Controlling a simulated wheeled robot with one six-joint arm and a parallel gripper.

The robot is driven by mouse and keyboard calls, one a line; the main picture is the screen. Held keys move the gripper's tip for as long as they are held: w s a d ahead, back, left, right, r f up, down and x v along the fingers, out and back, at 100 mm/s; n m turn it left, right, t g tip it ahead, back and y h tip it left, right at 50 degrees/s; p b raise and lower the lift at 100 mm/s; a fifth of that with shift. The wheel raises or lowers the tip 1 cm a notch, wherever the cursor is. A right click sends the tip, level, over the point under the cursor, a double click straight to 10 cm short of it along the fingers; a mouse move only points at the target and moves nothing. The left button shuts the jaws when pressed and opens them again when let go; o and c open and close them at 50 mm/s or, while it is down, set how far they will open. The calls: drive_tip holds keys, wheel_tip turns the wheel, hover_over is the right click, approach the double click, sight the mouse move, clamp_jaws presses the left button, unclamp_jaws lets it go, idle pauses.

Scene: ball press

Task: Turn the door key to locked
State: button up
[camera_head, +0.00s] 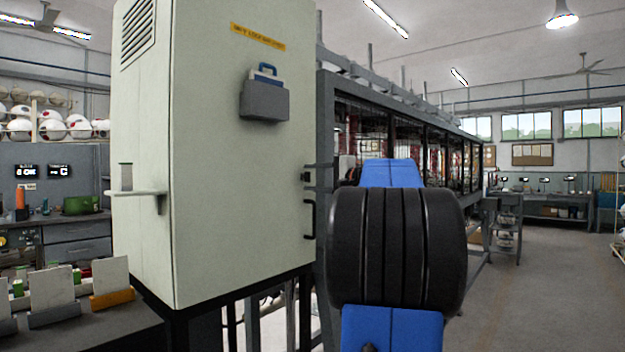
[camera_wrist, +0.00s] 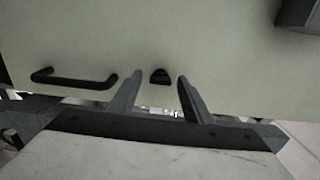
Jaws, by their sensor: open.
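The door key (camera_wrist: 160,77) is a small dark knob on the pale cabinet door (camera_head: 240,190). In the head view the key (camera_head: 306,177) shows as a small dark spot near the door's right edge, above the handle. My gripper (camera_wrist: 160,80) is open, with one finger on each side of the key in the wrist view. The fingers look apart from the key; contact and exact depth are unclear. In the head view my gripper (camera_head: 313,178) is at the door's edge, mostly hidden by my arm. The key's turned angle is hard to read.
A black bar handle (camera_head: 309,218) is below the key; it also shows left of the fingers in the wrist view (camera_wrist: 75,79). A grey document holder (camera_head: 264,101) is fixed higher on the door. A dark-framed machine enclosure (camera_head: 400,110) extends behind my arm.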

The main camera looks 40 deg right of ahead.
drive_tip(key=s+d, duration=0.1)
drive_tip(key=s, duration=1.6)
drive_tip(key=shift+d, duration=0.2)
drive_tip(key=w+a+f+n+g+y, duration=0.2)
drive_tip(key=w+a+f+n+g, duration=0.15)
drive_tip(key=a+f, duration=0.95)
drive_tip(key=w+a+f+n+g+y, duration=0.15)
drive_tip(key=a+f+g, duration=0.55)
drive_tip(key=a, duration=1)
drive_tip(key=s+a+f+n+g+h, duration=0.1)
drive_tip(key=s+a+f+n, duration=0.3)
drive_tip(key=f, duration=0.4)
drive_tip(key=s+a+f+n+h, duration=0.2)
drive_tip(key=s+a+f+n, duration=0.2)
drive_tip(key=s+f, duration=0.3)
drive_tip(key=s+a+f+n+g+h, duration=0.1)
drive_tip(key=s+a+f+n, duration=0.3)
drive_tip(key=f, duration=0.6)
drive_tip(key=shift+s+a+f+g+h, duration=0.35)
drive_tip(key=shift+s+a, duration=0.15)
drive_tip(key=shift+s, duration=0.75)
